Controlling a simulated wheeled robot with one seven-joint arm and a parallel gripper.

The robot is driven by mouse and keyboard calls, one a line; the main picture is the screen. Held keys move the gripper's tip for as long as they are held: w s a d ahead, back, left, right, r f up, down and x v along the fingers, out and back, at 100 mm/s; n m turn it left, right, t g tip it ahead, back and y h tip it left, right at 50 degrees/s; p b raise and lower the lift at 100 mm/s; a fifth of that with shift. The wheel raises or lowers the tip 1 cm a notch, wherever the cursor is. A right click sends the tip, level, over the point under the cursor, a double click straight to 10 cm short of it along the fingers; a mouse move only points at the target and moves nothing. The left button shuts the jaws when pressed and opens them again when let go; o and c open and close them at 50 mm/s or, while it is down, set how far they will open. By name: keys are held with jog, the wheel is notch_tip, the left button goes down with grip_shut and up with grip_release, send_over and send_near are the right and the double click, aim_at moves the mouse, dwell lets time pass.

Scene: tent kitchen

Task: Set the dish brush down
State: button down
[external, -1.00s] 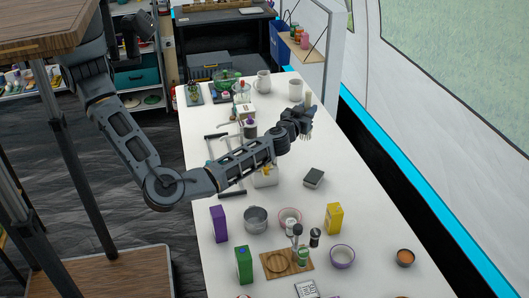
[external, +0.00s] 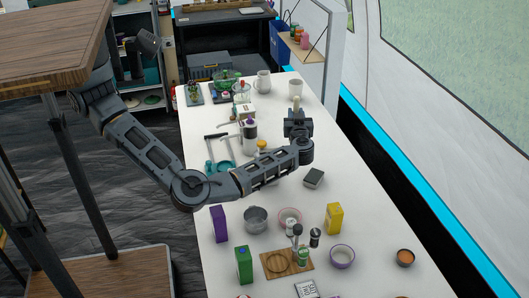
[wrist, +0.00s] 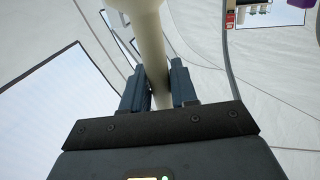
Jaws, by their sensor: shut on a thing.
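My gripper (external: 297,117) is over the far half of the white table in the external view, pointing away from the camera. It is shut on the dish brush, whose cream part (external: 297,102) sticks out beyond the fingers. In the wrist view the brush's pale handle (wrist: 151,48) runs between the two dark fingers (wrist: 159,88), with a wider end at the top edge. The bristles cannot be made out. I cannot tell how high the brush is above the table (external: 345,222).
A dark sponge-like block (external: 314,178) lies nearer. A dark bottle (external: 250,132) stands left of my gripper. Boxes, bowls and jars fill the near half. Bare table shows right of my gripper.

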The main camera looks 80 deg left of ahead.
jog(key=w+a+f, duration=0.3)
jog(key=a+f, duration=0.3)
jog(key=f, duration=0.2)
jog(key=shift+a+f, duration=0.15)
jog(key=shift+a, duration=0.1)
jog(key=shift+f, duration=0.2)
jog(key=c, duration=0.9)
grip_release()
jog(key=shift+r, duration=0.1)
jog(key=shift+r, duration=0.15)
jog(key=v, duration=0.5)
jog(key=shift+d+b, duration=0.2)
jog(key=shift+b, duration=0.2)
notch_tip(320, 180, up, 7)
jog(key=shift+a+f, duration=0.1)
jog(key=shift+a, duration=0.1)
